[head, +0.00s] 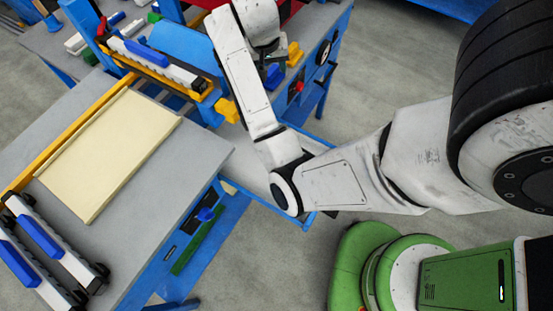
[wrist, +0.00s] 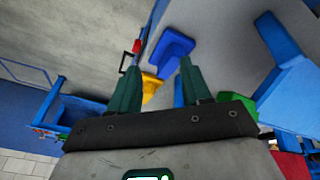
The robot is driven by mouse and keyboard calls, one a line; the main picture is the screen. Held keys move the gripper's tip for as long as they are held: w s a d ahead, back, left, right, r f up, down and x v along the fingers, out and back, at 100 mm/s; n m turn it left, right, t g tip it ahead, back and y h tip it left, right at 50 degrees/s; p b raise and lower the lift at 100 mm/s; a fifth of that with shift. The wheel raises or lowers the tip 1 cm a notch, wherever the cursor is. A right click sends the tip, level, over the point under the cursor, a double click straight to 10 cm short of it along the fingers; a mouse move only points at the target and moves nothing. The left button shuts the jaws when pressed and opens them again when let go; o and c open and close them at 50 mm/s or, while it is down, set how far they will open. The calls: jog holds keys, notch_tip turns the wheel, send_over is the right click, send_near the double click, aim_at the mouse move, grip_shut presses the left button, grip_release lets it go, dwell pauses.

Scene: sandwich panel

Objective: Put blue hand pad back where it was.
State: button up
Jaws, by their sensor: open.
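A blue hand pad (wrist: 172,48) lies on the grey tabletop in the wrist view, just beyond and between my fingertips. In the head view a small blue piece, likely the same pad (head: 274,76), shows under the end of my arm. My gripper (wrist: 158,72) is open, with its two dark green fingers apart and nothing between them. The fingers point down toward the pad, and I cannot tell whether they touch it. In the head view my arm mostly hides the gripper.
A yellow piece (wrist: 152,86) sits close to the pad, and a green piece (wrist: 237,103) is right of the fingers. A blue machine frame (wrist: 285,85) stands at the right. In the head view, a table with a cream panel (head: 110,150) and roller bars with blue grips (head: 38,237) is at left.

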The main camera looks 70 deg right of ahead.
jog(key=s+a+f+n+y, duration=0.1)
jog(key=s+a+f+n, duration=0.2)
jog(key=a, duration=0.5)
jog(key=s+a+f+n+t+y, duration=0.1)
jog(key=s+a+f+n, duration=0.2)
jog(key=a, duration=0.6)
jog(key=s+a+f+n+y, duration=0.1)
jog(key=s+a+f+n, duration=0.2)
jog(key=a, duration=0.6)
jog(key=shift+s+a+f+n, duration=0.15)
jog(key=shift+f+n, duration=0.4)
jog(key=shift+n, duration=0.4)
jog(key=shift+s+f+n, duration=0.15)
jog(key=shift+f+n, duration=0.4)
jog(key=shift+n, duration=0.4)
jog(key=shift+s+a+f+y, duration=0.1)
jog(key=shift+s+a+y, duration=0.1)
jog(key=shift+a+y, duration=0.15)
